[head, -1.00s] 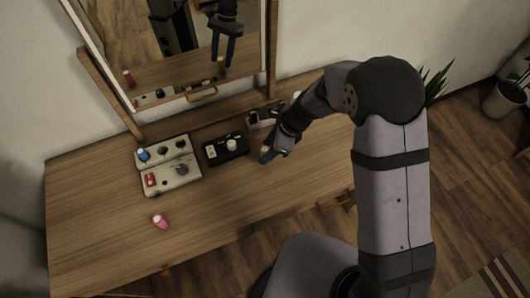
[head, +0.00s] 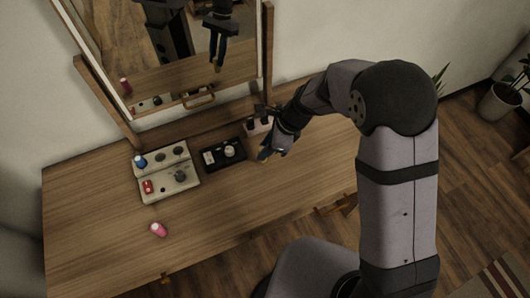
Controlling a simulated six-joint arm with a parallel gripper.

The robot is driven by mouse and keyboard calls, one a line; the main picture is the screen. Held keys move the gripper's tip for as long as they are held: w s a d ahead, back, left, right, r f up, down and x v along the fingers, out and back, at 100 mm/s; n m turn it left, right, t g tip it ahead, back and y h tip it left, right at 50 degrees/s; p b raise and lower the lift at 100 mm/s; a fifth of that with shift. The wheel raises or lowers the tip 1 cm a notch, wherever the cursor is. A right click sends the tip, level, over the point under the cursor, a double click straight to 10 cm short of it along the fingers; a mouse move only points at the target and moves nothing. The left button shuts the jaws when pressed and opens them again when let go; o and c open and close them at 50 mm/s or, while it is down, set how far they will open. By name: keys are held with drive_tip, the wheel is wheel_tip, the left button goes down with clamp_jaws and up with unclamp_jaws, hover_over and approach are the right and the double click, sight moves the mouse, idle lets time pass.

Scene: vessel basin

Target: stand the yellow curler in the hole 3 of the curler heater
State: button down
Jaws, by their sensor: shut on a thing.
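The yellow curler is mostly hidden by my gripper (head: 267,153). A small yellowish end of the curler (head: 264,160) shows at the fingertips, and my gripper is shut on it. The curler's tilt and its height over the table are hard to tell. The curler heater (head: 187,187) is a pale block at the left of the table, left of my gripper and apart from it. It has several round dark holes, a blue curler (head: 140,162) in its back left corner, and a red switch (head: 147,187) at the front left. I cannot read its hole numbers.
A black tray (head: 236,164) with small pale items lies between the heater and my gripper. A mirror (head: 160,60) stands at the back.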

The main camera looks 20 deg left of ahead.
wheel_tip(320, 180, up, 7)
drive_tip(key=shift+f, duration=0.2)
drive_tip(key=shift+a, duration=0.1)
drive_tip(key=shift+a+f+b, duration=0.1)
drive_tip(key=shift+a+b, duration=0.2)
drive_tip(key=shift+b, duration=0.05)
drive_tip(key=a+m+b, duration=0.1)
drive_tip(key=a+b, duration=0.6)
drive_tip(key=a, duration=0.6)
drive_tip(key=r+m+t+b, duration=0.2)
drive_tip(key=m+b, duration=0.1)
drive_tip(key=b, duration=0.3)
hover_over(177, 145)
drive_tip(key=s+d, duration=0.2)
drive_tip(key=shift+d+f+b, duration=0.1)
drive_tip(key=shift+f+b, duration=0.55)
drive_tip(key=shift+f, duration=4.4)
drive_tip(key=c, duration=1.6)
unclamp_jaws()
drive_tip(key=shift+f, duration=0.15)
drive_tip(key=shift+o, duration=0.2)
